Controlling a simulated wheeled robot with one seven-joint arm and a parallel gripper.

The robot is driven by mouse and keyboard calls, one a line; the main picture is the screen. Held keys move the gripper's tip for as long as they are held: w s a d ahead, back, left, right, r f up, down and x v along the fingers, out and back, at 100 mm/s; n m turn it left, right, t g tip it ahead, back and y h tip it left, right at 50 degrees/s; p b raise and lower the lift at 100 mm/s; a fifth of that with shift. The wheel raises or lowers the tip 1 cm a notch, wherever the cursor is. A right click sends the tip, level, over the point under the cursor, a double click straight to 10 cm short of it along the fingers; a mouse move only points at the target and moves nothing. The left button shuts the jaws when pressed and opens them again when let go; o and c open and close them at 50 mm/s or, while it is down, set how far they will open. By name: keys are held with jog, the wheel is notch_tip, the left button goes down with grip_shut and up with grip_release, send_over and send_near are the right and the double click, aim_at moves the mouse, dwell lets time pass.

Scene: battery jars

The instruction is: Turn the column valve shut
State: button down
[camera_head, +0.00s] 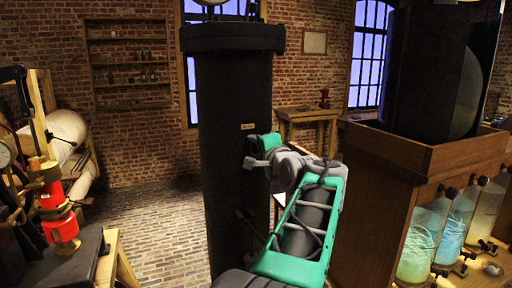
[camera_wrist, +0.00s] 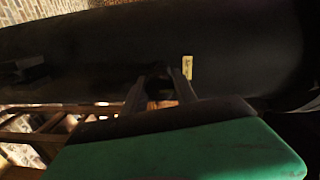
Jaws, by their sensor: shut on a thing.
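The tall dark column (camera_head: 225,110) stands upright in the middle of the head view, with a small yellowish label (camera_head: 247,126) on its side. In the wrist view the column (camera_wrist: 100,45) lies across the picture, with the label (camera_wrist: 187,67) just right of the fingers. My gripper (camera_head: 250,163) reaches the column's right side, just below the label. In the wrist view my gripper (camera_wrist: 160,75) is shut on a small dark part at the column, which appears to be the column valve. The fingers and the dark shade hide most of the valve, so its angle cannot be told.
A wooden cabinet (camera_head: 375,155) with several glass jars (camera_head: 425,240) of coloured liquid stands close on the right. On the left is a bench with red cylinders (camera_head: 60,228) and a pale roll (camera_head: 68,130). Brick floor (camera_head: 155,225) is clear left of the column.

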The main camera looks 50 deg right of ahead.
jog(key=c, duration=1)
grip_release()
jog(key=shift+o, duration=0.2)
jog(key=b+v, duration=0.2)
jog(key=v, duration=0.5)
jog(key=shift+s+a, duration=0.2)
jog(key=shift+s, duration=0.15)
